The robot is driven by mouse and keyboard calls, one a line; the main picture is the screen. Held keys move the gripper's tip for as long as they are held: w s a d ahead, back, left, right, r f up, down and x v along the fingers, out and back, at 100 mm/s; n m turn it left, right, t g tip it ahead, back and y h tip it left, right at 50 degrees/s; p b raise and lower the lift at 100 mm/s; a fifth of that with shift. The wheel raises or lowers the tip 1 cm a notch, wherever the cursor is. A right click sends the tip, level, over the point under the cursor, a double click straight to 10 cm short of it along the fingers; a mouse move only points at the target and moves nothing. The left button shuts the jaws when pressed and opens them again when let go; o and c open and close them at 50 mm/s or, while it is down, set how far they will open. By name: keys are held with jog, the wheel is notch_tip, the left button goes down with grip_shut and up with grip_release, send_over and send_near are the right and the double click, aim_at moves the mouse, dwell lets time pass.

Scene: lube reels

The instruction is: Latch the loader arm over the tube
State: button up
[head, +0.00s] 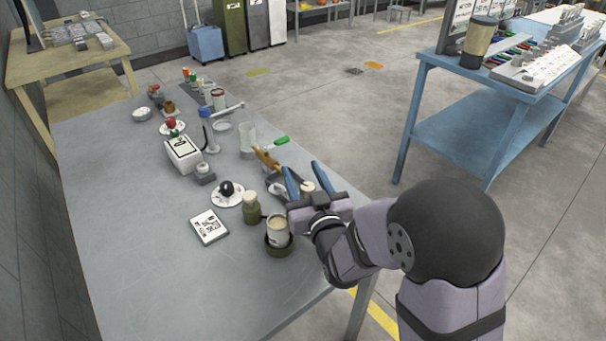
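My gripper (302,167) is over the near right edge of the grey table, its two blue fingers apart and pointing away toward the table's right side. A small pale object (307,187) shows between the fingers, partly hidden; I cannot tell if they touch it. A likely loader arm (227,109) is a grey bar reaching right from a blue pivot on an upright post, farther back and apart from my gripper. A clear cylinder (247,138), possibly the tube, stands upright right of that post. I cannot tell whether any latch is engaged.
Near my wrist stand a cream-filled jar (278,230) in a dark green holder and a green bottle (250,208). A brown tool (266,158) and green-handled tool (277,142) lie beyond. A white box (183,154) sits left. The table's near left is clear.

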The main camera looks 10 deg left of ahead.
aim_at(309, 190)
jog(key=shift+s+f, duration=0.1)
jog(key=shift+b+v, duration=0.3)
jog(key=shift+v, duration=0.8)
jog(key=shift+s+d+r+p, duration=0.1)
jog(key=shift+s+r+p, duration=0.15)
jog(key=shift+p, duration=0.4)
jog(key=p+v, duration=0.2)
jog(key=p, duration=0.3)
jog(key=shift+p, duration=0.3)
jog(key=p+v, duration=0.2)
jog(key=p, duration=0.4)
jog(key=shift+f, duration=0.1)
jog(key=shift+s+d+f+p, duration=0.1)
jog(key=shift+s+p, duration=0.05)
jog(key=shift+p, duration=0.15)
